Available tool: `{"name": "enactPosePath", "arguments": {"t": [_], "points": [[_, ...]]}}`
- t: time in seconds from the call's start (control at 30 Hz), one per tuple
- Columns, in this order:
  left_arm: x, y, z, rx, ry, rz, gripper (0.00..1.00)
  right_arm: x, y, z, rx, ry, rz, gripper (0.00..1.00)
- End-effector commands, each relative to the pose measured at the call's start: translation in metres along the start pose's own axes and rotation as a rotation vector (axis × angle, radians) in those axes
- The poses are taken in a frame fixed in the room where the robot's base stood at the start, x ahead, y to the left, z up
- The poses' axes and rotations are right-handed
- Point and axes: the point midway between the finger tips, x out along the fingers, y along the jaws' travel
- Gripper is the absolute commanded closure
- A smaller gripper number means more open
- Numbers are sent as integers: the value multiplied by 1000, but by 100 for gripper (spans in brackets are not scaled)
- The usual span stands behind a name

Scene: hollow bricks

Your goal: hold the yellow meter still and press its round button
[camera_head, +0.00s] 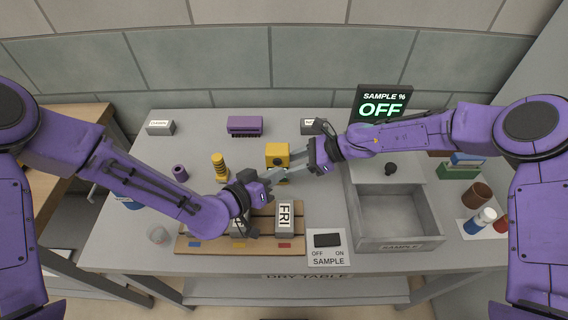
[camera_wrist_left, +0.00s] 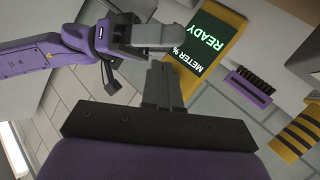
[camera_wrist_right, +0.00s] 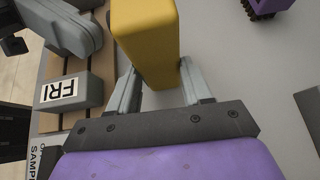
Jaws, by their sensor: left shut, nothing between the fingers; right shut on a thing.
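The yellow meter (camera_head: 277,149) stands near the middle of the table, with a dark round spot on its visible face. In the left wrist view the meter (camera_wrist_left: 230,22) shows a screen reading "METER % READY". My right gripper (camera_head: 288,163) is shut on the meter; in the right wrist view its fingers lie on both sides of the yellow body (camera_wrist_right: 147,40). My left gripper (camera_head: 274,178) is shut and empty, its tips close in front of the meter. In the left wrist view its fingers (camera_wrist_left: 163,75) overlap the meter's lower part. I cannot tell whether they touch; the button is hidden there.
A wooden rack (camera_head: 215,244) with grey blocks, one marked FRI (camera_head: 284,216), lies in front. A SAMPLE switch plate (camera_head: 328,257) and a grey bin (camera_head: 398,243) are to the right. A display (camera_head: 381,104) reads "SAMPLE % OFF". A yellow-black coil (camera_head: 219,168) stands left of the meter.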

Motion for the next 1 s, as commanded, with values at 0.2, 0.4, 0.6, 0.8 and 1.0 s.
{"name": "enactPosePath", "arguments": {"t": [0.2, 0.4, 0.6, 0.8, 1.0], "points": [[-1, 1, 1, 0, 0, 0, 100, 0, 0, 0, 0, -1, 0, 75], [-17, 12, 12, -1, -1, 1, 100, 0, 0, 0, 0, 0, -1, 75], [-33, 24, 25, -1, -2, 1, 100, 0, 0, 0, 0, 0, -1, 75], [-42, 30, 30, 0, 0, 0, 100, 0, 0, 0, 0, -1, -1, 75], [-42, 30, 30, 0, 1, 0, 100, 0, 0, 0, 0, -1, -1, 75]]}}
